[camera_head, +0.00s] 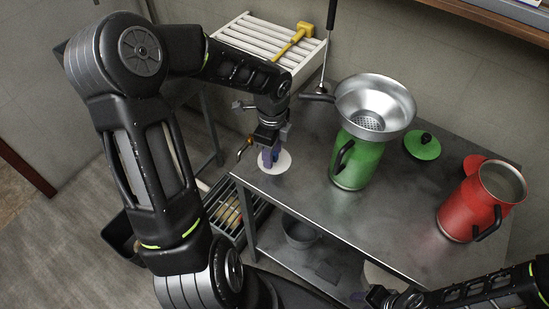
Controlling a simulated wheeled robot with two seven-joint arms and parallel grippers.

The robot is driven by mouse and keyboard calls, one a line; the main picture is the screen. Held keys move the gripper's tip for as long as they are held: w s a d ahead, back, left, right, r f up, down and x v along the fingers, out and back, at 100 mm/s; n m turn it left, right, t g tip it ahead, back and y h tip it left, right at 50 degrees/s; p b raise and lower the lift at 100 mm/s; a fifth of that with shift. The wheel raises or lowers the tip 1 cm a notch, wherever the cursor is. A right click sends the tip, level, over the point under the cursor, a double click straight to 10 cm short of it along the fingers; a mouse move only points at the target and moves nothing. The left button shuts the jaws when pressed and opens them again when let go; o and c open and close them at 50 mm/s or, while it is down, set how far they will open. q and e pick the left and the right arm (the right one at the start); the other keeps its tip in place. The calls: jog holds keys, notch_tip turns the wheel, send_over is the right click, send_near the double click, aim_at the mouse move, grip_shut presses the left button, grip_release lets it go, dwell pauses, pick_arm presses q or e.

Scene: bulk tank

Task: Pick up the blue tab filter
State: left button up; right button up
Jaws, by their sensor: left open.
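A white round filter disc (282,166) lies flat at the left end of the steel table. My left gripper (267,160) points down over it and covers part of it. The gripper is open, with its purple-blue fingertips at the disc; I cannot tell whether they touch it. No blue tab can be made out on the disc; the gripper may hide it. My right gripper (364,297) shows only partly at the bottom edge, below the table's front edge, and its jaws are unclear.
On the steel table (300,195) stand a green can (357,165) with a metal strainer funnel (375,103), a green lid (422,146) and a red can (474,205). A bucket (301,235) sits on the lower shelf.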

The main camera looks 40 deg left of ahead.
dwell(0.5)
pick_arm(q)
grip_shut()
dwell(0.4)
